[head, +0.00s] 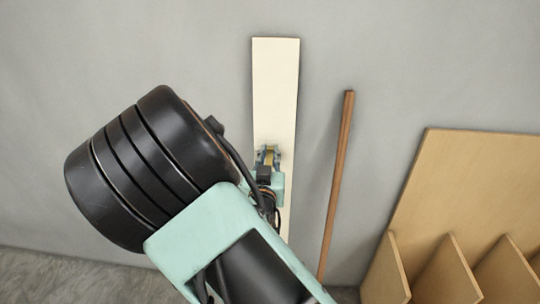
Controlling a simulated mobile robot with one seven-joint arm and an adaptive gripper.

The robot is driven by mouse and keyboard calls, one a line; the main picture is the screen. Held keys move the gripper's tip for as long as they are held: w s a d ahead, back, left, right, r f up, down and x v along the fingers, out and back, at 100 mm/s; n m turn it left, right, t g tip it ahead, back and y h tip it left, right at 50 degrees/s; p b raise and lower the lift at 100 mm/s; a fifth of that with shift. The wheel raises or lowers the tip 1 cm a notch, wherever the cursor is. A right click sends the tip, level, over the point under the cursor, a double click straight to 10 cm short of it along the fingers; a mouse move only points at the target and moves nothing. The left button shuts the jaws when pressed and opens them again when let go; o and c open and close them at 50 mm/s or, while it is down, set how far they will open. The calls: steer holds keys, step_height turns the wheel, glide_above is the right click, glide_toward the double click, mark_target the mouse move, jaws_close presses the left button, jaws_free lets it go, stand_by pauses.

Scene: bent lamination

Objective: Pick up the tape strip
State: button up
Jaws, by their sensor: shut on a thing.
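My gripper (268,152) is in front of a long cream-white board (275,85). Its fingers are shut on a small yellowish piece (270,157), which looks like the tape strip. Only a little of the strip shows between the fingers. I cannot tell whether it touches the board. My arm hides part of the board's lower length.
A thin brown wooden stick (338,185) leans upright against the grey wall (400,60), right of the board. A tan wooden rack (470,185) with slanted dividers stands at the lower right. The wall left of the board is bare.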

steer(key=shift+r+p, duration=0.45)
steer(key=shift+r, duration=0.1)
steer(key=r+p, duration=0.1)
steer(key=r, duration=0.1)
steer(key=r+p, duration=0.1)
steer(key=shift+s+r+p, duration=0.15)
steer(key=shift+s+p, duration=0.1)
steer(key=shift+p, duration=0.05)
steer(key=shift+c, duration=0.8)
steer(key=s+r+p, duration=0.2)
steer(key=s+d+r+p, duration=0.1)
steer(key=s+r+p, duration=0.3)
steer(key=shift+s+d+r, duration=0.15)
steer(key=shift+s+d, duration=0.2)
steer(key=shift+s, duration=0.05)
steer(key=shift+c, duration=0.2)
steer(key=s+d+r+p, duration=0.1)
steer(key=s+p, duration=0.5)
steer(key=p, duration=0.9)
steer(key=shift+s+d+r, duration=0.15)
steer(key=shift+d+r, duration=0.15)
steer(key=shift+r, duration=0.35)
